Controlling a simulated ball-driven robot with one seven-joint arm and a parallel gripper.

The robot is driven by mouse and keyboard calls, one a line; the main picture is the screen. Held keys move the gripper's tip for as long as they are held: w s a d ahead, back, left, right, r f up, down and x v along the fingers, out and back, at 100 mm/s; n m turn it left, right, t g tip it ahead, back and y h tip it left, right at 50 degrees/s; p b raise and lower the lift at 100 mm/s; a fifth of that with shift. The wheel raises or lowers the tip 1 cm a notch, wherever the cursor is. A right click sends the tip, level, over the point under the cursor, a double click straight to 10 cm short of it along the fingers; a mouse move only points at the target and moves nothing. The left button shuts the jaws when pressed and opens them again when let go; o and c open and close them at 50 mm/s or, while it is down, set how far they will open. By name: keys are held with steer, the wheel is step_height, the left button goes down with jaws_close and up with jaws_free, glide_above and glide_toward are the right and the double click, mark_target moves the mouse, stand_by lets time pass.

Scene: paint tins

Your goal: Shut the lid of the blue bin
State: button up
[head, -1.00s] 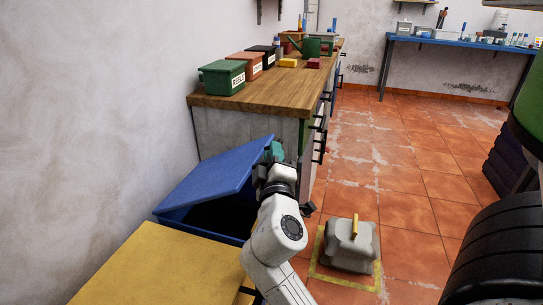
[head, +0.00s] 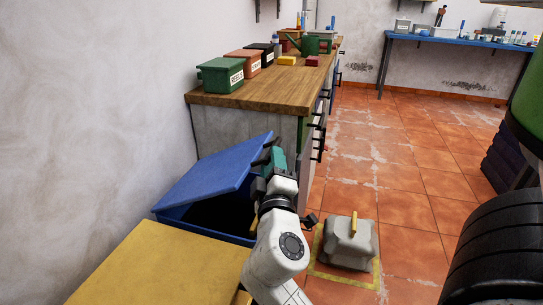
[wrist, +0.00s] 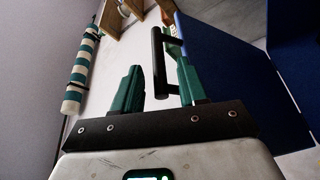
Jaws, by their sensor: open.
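The blue bin (head: 205,228) stands on the floor by the left wall, with its dark inside showing. Its blue lid (head: 215,172) is partly raised and slopes up to the right; blue panels (wrist: 222,55) fill the right of the wrist view. My gripper (head: 274,158) is at the raised right edge of the lid. In the wrist view its two teal fingers (wrist: 160,80) are apart. A black bar handle (wrist: 158,62), apparently on the lid's edge, shows between them; I cannot tell whether they touch it. My forearm hides part of the bin's right side.
A yellow-topped surface (head: 150,265) stands in front of the bin. A wooden-topped cabinet (head: 265,95) with black drawer handles is behind it. A grey weight (head: 350,243) with a yellow handle sits on the floor to the right. Open tiled floor (head: 415,185) lies beyond.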

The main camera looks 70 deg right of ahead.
steer(key=v, duration=0.7)
